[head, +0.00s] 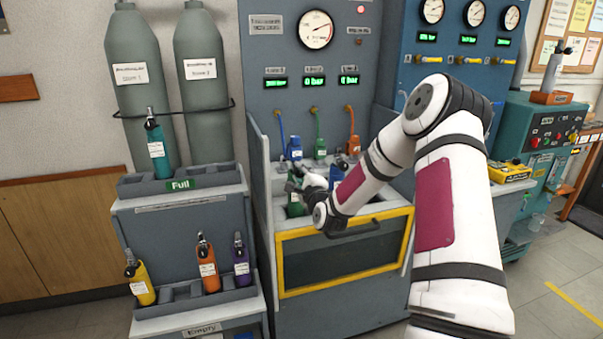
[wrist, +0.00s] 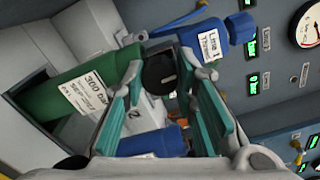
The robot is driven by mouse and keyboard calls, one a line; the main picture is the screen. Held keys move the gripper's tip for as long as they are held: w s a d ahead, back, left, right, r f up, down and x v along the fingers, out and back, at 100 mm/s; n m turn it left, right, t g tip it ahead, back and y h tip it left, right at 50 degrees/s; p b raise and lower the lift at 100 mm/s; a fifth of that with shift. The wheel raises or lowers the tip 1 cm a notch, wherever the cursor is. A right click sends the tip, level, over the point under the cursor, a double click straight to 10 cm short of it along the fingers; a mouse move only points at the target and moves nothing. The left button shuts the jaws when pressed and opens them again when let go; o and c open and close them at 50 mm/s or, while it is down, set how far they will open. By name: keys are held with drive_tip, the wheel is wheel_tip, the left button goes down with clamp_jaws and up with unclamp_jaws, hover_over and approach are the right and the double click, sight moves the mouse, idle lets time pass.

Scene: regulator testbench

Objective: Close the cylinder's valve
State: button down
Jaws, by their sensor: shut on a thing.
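A green cylinder (head: 295,206) with a white label stands in the testbench bay. In the wrist view the green cylinder (wrist: 52,92) lies across the left side, its label reading 300 bar. Its round black valve knob (wrist: 159,73) shows at the cylinder's top end. My gripper (wrist: 168,76) has its teal-padded fingers on either side of this knob and is shut on it. In the head view my gripper (head: 306,183) is at the top of the green cylinder, and my wrist partly hides the bay.
The yellow-framed bench front (head: 345,250) is below my wrist. A rack at left holds a teal cylinder (head: 156,150) and several others. Gauges (head: 316,30) are on the panel.

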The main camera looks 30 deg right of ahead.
drive_tip(key=shift+m, duration=0.5)
drive_tip(key=c, duration=1.3)
unclamp_jaws()
drive_tip(key=shift+f, duration=0.1)
drive_tip(key=v, duration=1.2)
